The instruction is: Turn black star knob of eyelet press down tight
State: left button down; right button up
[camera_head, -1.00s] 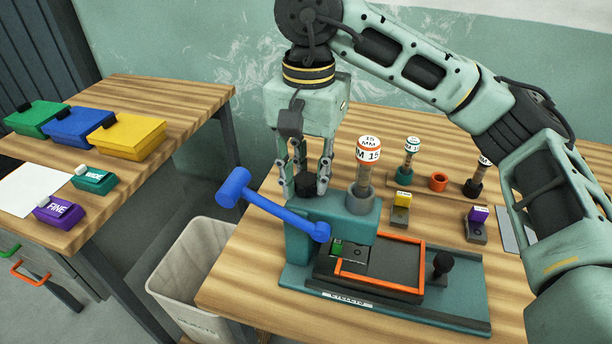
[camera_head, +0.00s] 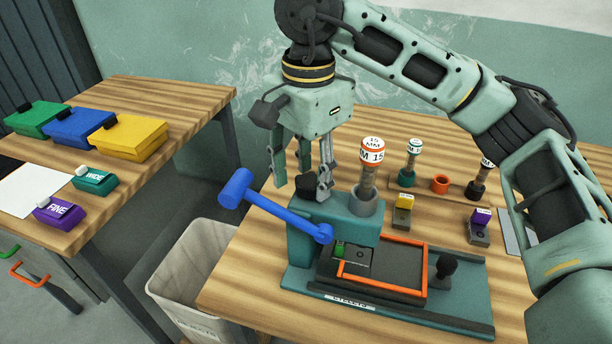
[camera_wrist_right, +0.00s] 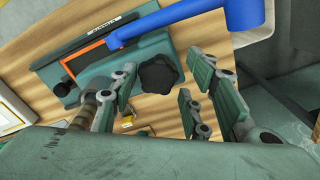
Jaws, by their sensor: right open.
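The black star knob (camera_head: 305,187) sits on top of the teal eyelet press (camera_head: 330,214), left of the upright 15 mm die. My right gripper (camera_head: 301,179) points down at the knob, open, with its fingers spread around it. In the right wrist view, the knob (camera_wrist_right: 162,75) shows its lobed top between the left finger and the two right fingers (camera_wrist_right: 165,100), with gaps on both sides. No finger clearly touches it. The press's blue lever (camera_head: 278,209) reaches out to the left. My left gripper is out of view.
An orange-framed plate (camera_head: 384,266) lies on the press base, with a small black handle (camera_head: 446,266) at its right. Several dies stand in a wooden rack (camera_head: 425,187) behind. A grey bin (camera_head: 190,280) stands below the table's left edge. Coloured boxes sit on the left bench.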

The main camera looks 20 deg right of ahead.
aim_at(309, 180)
jog(key=shift+d, duration=0.1)
jog(key=shift+r+p, duration=2.2)
jog(key=shift+r, duration=0.3)
jog(key=shift+s, duration=0.1)
jog(key=shift+o, duration=0.6)
jog(key=o, duration=0.4)
jog(key=shift+o, duration=0.2)
